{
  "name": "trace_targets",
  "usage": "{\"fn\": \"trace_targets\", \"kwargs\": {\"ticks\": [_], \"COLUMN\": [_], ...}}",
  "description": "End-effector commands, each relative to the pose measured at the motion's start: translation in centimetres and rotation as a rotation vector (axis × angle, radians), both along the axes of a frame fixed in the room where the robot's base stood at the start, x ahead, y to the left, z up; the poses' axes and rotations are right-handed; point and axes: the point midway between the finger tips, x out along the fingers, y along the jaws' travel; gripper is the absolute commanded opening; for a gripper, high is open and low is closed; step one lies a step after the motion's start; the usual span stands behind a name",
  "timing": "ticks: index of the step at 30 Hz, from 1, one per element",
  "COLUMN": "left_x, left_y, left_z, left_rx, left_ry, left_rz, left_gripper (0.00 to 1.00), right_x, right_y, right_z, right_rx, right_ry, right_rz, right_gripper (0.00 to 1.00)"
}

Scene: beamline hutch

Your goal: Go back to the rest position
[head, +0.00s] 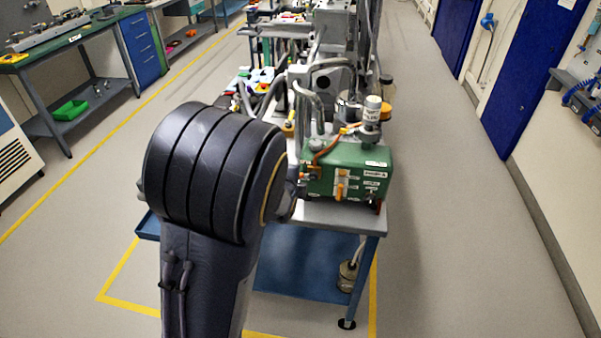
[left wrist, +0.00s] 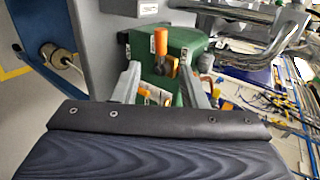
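A green box (head: 345,172) with an orange lever and white labels stands on the near end of a grey-topped cart (head: 335,215) in the head view. The green box (left wrist: 188,42) also shows in the left wrist view, with an orange handle (left wrist: 160,40) on it. My left gripper (left wrist: 160,70) shows two grey fingers spread apart, one on each side of the orange handle in the picture. Contact cannot be told. In the head view a large dark arm link of mine covers the centre left, and the left gripper is hidden. My right gripper is in neither view.
A pump-like cylinder (head: 372,108) and metal piping rise from the cart around the green box. A workbench (head: 75,40) with a blue drawer cabinet (head: 142,48) stands at the left. The floor right of the cart (head: 460,230) is clear up to the wall.

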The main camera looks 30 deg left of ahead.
Motion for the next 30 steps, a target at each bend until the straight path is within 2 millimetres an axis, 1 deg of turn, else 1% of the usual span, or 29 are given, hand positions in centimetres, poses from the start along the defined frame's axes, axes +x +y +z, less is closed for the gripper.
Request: {"fn": "trace_targets", "kwargs": {"ticks": [5, 7, 8, 11, 13, 14, 15, 16, 19, 20, 21, 23, 24, 25, 27, 30], "left_x": [0.0, -0.3, -0.6, -2.3, -4.3, -5.3, -6.7, -7.7, -11.3, -12.4, -13.9, -16.2, -17.9, -19.1, -21.7, -24.7], "left_y": [0.0, 0.0, 0.0, -0.3, -1.1, -1.6, -2.3, -2.9, -4.7, -5.2, -5.7, -6.4, -6.8, -7.0, -7.5, -8.0], "left_z": [0.0, -0.3, -0.6, -2.0, -2.8, -2.9, -2.9, -2.6, -0.9, -0.3, 0.7, 2.1, 3.0, 3.6, 4.6, 5.2], "left_rx": [-0.001, -0.03, -0.06, -0.246, -0.445, -0.54, -0.665, -0.757, -1.021, -1.088, -1.168, -1.27, -1.323, -1.355, -1.409, -1.443], "left_ry": [0.001, 0.008, 0.016, 0.065, 0.116, 0.139, 0.173, 0.196, 0.268, 0.288, 0.312, 0.345, 0.362, 0.374, 0.391, 0.398], "left_rz": [0.001, 0.012, 0.024, 0.1, 0.18, 0.218, 0.27, 0.307, 0.423, 0.455, 0.497, 0.561, 0.605, 0.639, 0.717, 0.824], "left_gripper": [0.39, 0.39, 0.39, 0.39, 0.39, 0.39, 0.39, 0.39, 0.39, 0.39, 0.39, 0.39, 0.39, 0.39, 0.39, 0.39], "right_x": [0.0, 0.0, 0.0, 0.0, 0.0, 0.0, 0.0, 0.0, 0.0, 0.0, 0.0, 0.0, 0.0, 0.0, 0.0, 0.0], "right_y": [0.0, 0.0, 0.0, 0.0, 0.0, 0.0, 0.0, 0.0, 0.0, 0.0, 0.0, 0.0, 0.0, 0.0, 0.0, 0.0], "right_z": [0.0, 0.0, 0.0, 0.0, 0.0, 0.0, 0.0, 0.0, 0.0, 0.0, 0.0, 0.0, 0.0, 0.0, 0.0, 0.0], "right_rx": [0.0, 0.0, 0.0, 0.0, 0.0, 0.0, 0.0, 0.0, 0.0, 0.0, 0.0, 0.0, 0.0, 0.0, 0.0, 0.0], "right_ry": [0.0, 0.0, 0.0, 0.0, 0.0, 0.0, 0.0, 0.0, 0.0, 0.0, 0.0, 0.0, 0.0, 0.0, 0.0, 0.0], "right_rz": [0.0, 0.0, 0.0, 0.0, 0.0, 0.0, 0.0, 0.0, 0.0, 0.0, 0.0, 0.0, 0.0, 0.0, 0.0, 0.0], "right_gripper": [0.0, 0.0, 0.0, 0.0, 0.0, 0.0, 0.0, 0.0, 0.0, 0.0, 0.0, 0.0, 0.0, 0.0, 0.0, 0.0]}}
